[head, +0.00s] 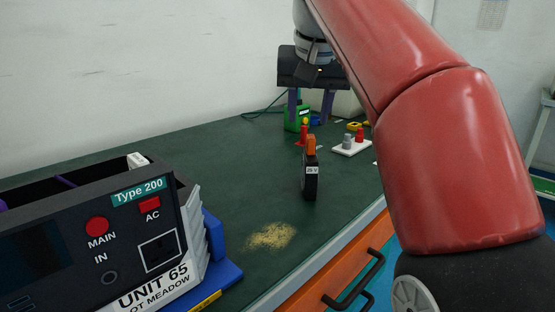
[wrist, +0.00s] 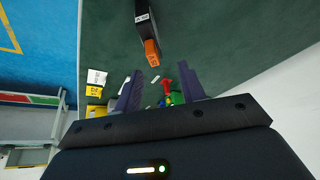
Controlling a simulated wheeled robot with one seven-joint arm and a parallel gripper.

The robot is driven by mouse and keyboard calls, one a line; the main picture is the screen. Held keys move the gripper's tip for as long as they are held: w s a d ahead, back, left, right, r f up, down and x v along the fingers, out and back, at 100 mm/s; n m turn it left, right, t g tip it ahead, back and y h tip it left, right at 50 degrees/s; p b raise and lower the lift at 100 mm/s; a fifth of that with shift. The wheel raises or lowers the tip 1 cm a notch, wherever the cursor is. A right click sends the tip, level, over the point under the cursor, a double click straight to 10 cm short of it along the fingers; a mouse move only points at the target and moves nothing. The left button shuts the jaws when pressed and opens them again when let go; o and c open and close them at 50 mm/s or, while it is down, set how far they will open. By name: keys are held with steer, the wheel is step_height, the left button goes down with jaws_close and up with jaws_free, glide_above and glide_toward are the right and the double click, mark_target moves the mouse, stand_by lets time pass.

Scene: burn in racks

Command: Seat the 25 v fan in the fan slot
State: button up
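The 25 V fan (head: 310,184) is a slim black block with an orange top and a white "25 V" label, standing upright on the green bench. It also shows at the top of the wrist view (wrist: 144,22), apart from the fingers. My gripper (head: 309,106) is above the far part of the bench, beyond the fan. In the wrist view its two purple fingers (wrist: 160,68) are spread with nothing held between them. The Type 200 unit (head: 90,245), marked UNIT 65, stands at the left with an open top. I cannot make out the fan slot inside it.
A blue tray (head: 221,262) lies under the unit. A tan powdery patch (head: 271,236) marks the bench in front of the fan. A green device (head: 297,118), a red item (head: 302,136) and a white plate with knobs (head: 350,146) are at the back.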

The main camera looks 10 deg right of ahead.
mark_target(311, 137)
steer(key=shift+s+d+r, duration=0.1)
steer(key=shift+s+d, duration=0.05)
steer(key=shift+d, duration=0.1)
steer(key=shift+f+n, duration=0.3)
steer(key=b+x, duration=0.1)
steer(key=x, duration=0.3)
steer(key=b+x, duration=0.1)
steer(key=x, duration=0.2)
steer(key=shift+d+b, duration=0.35)
steer(key=shift+r, duration=0.1)
steer(key=shift+c, duration=0.3)
jaws_close()
